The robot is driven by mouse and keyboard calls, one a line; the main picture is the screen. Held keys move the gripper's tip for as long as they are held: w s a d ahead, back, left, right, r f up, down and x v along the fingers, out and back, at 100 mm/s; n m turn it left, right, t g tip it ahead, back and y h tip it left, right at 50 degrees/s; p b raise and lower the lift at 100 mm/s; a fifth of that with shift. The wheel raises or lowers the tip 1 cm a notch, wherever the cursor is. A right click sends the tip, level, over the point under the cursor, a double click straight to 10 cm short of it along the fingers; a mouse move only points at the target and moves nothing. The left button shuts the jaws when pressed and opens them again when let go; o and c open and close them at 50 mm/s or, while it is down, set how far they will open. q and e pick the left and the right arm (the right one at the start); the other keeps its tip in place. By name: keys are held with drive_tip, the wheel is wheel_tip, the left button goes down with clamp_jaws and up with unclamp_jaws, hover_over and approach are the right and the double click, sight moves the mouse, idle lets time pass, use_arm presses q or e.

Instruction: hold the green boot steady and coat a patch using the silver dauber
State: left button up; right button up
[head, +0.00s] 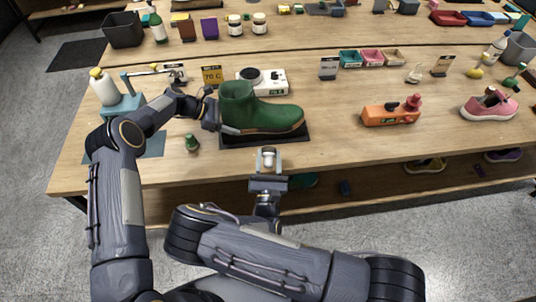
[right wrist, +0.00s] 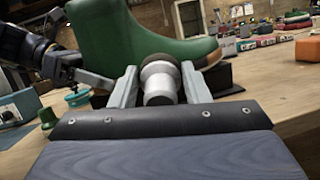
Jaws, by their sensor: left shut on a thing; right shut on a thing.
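The green boot (head: 262,112) stands upright on a dark mat (head: 290,136) near the front of the table, its toe to the right. My left gripper (head: 215,119) is shut on the boot's heel side. In the right wrist view the boot (right wrist: 110,35) rises behind the dauber. My right gripper (head: 267,160) is shut on the silver dauber (right wrist: 159,83), at the table's front edge in the head view. The dauber's dark head points at the boot's side; I cannot tell whether it touches. The boot's far side is hidden.
A white device (head: 272,84) and a "70 C" sign (head: 212,75) are behind the boot. The table between is clear.

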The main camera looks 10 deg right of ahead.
use_arm(q)
drive_tip(key=shift+f, duration=0.1)
drive_tip(key=o, duration=1.3)
drive_tip(key=shift+c, duration=0.2)
drive_tip(key=v, duration=1.2)
